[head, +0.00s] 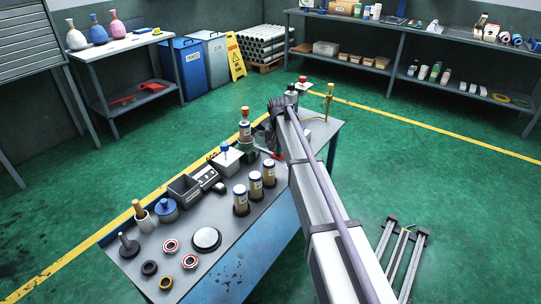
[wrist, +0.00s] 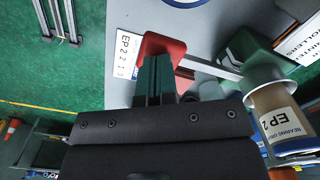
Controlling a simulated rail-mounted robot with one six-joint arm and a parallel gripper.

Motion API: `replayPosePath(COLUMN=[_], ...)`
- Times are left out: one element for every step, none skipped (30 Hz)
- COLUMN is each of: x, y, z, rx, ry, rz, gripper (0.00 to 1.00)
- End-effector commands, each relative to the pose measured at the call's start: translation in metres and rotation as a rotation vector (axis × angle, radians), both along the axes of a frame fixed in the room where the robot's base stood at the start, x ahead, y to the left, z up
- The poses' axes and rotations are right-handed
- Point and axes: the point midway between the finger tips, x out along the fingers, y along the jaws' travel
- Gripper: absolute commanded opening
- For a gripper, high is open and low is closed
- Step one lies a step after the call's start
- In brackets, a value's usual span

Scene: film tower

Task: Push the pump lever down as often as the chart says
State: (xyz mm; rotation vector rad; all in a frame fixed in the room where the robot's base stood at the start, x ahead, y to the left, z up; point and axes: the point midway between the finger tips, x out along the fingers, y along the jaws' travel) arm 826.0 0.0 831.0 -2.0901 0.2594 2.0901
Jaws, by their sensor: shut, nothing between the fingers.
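In the wrist view my gripper (wrist: 156,62) is shut, its dark fingers holding nothing. The fingers overlap the red grip of the pump lever (wrist: 165,45) in the picture; whether they touch it I cannot tell. The lever's grey bar (wrist: 212,67) runs right toward the green pump body (wrist: 250,48). A cartridge marked EP 2 (wrist: 272,108) sits by the pump. A white card (wrist: 125,52) reading EP2 with small figures below lies left of the grip.
The bench (head: 232,240) also holds several labelled jars (head: 241,200), a dark tray (head: 185,189), a blue pot (head: 166,210), rings (head: 171,246) and a round silver plate (head: 206,240). Shelving stands at the back.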

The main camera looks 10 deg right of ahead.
Motion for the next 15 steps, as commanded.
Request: replayPosePath(x=[0.0, 0.0, 0.0, 0.0, 0.0, 0.0, 0.0, 0.0, 0.0, 0.0, 0.0, 0.0, 0.001, 0.001, 0.001], y=[0.0, 0.0, 0.0, 0.0, 0.0, 0.0, 0.0, 0.0, 0.0, 0.0, 0.0, 0.0, 0.0, 0.001, 0.001], z=[-0.006, -0.008, -0.011, -0.012, -0.014, -0.017, -0.018, -0.02, -0.023, -0.025, -0.026, -0.029, -0.03, -0.032, -0.035], rx=[0.0, 0.0, 0.0, 0.0, 0.0, 0.0, 0.0, 0.0, 0.0, 0.001, 0.001, 0.001, 0.001, 0.001, 0.001], ry=[0.0, 0.0, 0.0, 0.0, 0.0, 0.0, 0.0, 0.0, 0.0, 0.0, -0.001, -0.001, -0.001, -0.001, -0.001], rz=[0.0, 0.0, 0.0, 0.0, 0.0, 0.0, 0.0, 0.0, 0.0, 0.0, 0.0, 0.0, 0.001, 0.001, 0.001], gripper=[0.0, 0.0, 0.0, 0.0, 0.0, 0.0, 0.0, 0.0, 0.0, 0.0, 0.0, 0.0, 0.0, 0.0, 0.0])
